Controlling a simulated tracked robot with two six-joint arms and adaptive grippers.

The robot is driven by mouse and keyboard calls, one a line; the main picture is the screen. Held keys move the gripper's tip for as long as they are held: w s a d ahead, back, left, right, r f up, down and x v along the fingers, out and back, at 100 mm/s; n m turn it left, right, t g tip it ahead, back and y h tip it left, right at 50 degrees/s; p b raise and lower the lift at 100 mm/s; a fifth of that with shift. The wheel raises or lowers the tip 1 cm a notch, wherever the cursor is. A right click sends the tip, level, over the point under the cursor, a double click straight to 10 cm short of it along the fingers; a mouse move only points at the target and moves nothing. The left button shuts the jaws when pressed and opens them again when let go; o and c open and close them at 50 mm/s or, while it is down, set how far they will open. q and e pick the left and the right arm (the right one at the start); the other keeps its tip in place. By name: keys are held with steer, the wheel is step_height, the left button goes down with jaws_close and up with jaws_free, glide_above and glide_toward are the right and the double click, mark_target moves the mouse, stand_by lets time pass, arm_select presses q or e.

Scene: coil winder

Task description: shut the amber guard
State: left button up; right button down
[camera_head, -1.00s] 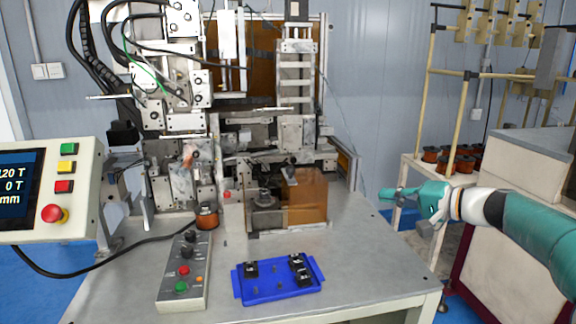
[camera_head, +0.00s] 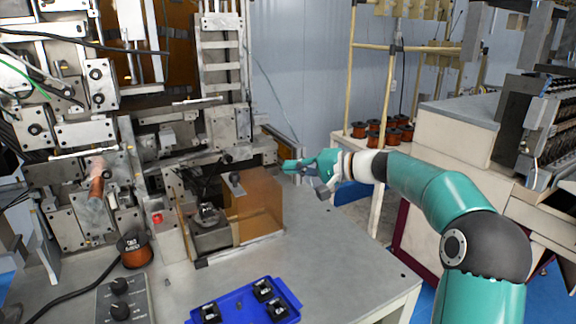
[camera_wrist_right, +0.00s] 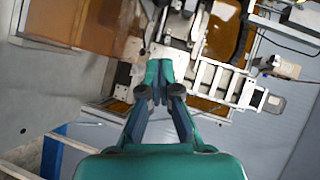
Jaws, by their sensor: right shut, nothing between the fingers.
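The amber guard (camera_head: 254,207) is a translucent orange-brown box-like panel on the winder's front right, with a small dark knob (camera_head: 236,178) near its top. A metal fixture (camera_head: 208,217) stands beside it on the left. In the right wrist view an amber panel (camera_wrist_right: 85,22) shows at the upper left. My right gripper (camera_head: 286,166) is to the right of the guard, a little above it in the picture, and looks apart from it. Its fingers are together and empty; their tips also show in the right wrist view (camera_wrist_right: 160,66). My left gripper is out of view.
A blue tray (camera_head: 235,308) with black parts lies on the table (camera_head: 345,253). A copper spool (camera_head: 134,250) and a control box (camera_head: 122,293) are at the left. A rack with copper spools (camera_head: 372,150) stands behind my right arm. The table's right side is clear.

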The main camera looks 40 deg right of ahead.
steer(key=p, duration=0.3)
glide_above(252, 188)
steer(key=s+d, duration=0.2)
steer(key=d, duration=0.1)
steer(key=shift+w+d+f, duration=0.2)
steer(key=shift+f, duration=0.5)
steer(key=a, duration=0.1)
steer(key=w+a+f, duration=0.1)
steer(key=a, duration=0.1)
steer(key=shift+w+f, duration=0.15)
steer(key=shift+w+a+f, duration=0.15)
steer(key=shift+a+f, duration=0.05)
steer(key=shift+a, duration=0.05)
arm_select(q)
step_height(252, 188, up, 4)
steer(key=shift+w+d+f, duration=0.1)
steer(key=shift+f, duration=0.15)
